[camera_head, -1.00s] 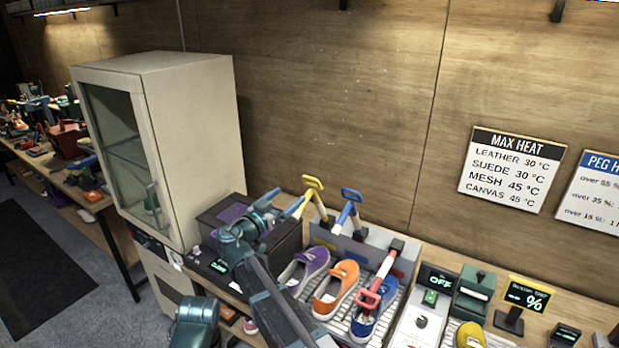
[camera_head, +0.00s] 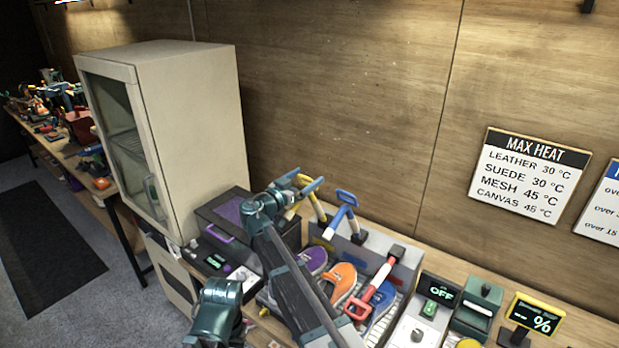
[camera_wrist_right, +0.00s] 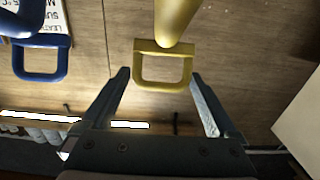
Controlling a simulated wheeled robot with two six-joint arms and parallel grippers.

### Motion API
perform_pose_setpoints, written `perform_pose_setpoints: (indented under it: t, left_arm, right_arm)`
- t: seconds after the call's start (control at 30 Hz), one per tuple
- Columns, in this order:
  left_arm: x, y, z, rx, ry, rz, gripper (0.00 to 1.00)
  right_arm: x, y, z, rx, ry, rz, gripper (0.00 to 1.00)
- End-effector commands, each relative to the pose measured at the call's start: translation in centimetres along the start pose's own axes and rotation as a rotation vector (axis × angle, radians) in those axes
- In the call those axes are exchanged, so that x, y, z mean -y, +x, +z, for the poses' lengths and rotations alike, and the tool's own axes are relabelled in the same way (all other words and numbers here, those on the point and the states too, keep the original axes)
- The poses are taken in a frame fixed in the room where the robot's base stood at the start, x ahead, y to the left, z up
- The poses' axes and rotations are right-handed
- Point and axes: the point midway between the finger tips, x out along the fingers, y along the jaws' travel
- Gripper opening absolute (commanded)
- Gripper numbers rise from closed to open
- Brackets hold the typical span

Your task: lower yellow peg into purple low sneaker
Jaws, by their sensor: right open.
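The yellow peg (camera_head: 318,208) stands upright in the grey peg holder at the back of the bench, its loop handle at the top. My right gripper (camera_head: 304,184) is open at that handle. In the right wrist view the yellow handle (camera_wrist_right: 163,85) lies between the spread fingers (camera_wrist_right: 160,78), with a gap on both sides. The purple low sneaker (camera_head: 314,261) is on the rack below, left of the orange one. My right forearm hides much of it. My left gripper is not in view.
The blue peg (camera_head: 346,209) stands just right of the yellow peg. A red-handled peg (camera_head: 372,294) rises from the blue sneaker (camera_head: 383,303). The orange sneaker (camera_head: 343,278) sits between. A dark box (camera_head: 285,232) and a beige cabinet (camera_head: 195,120) are at the left.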

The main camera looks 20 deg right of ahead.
Motion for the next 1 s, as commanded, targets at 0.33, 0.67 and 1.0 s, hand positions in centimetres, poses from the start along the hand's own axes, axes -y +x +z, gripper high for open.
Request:
perform_pose_setpoints:
  t: [0.33, 0.67, 1.0]
  left_arm:
    - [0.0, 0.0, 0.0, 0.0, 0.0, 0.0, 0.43]
    - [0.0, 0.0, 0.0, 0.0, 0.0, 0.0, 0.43]
    - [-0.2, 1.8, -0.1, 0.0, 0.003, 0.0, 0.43]
  right_arm:
    - [-0.1, 0.0, 0.0, 0.0, 0.0, 0.001, 0.47]
    - [-0.1, 0.0, 0.0, 0.001, 0.0, 0.002, 0.0]
    - [-0.2, -0.8, 1.1, -0.032, -0.002, 0.003, 0.0]
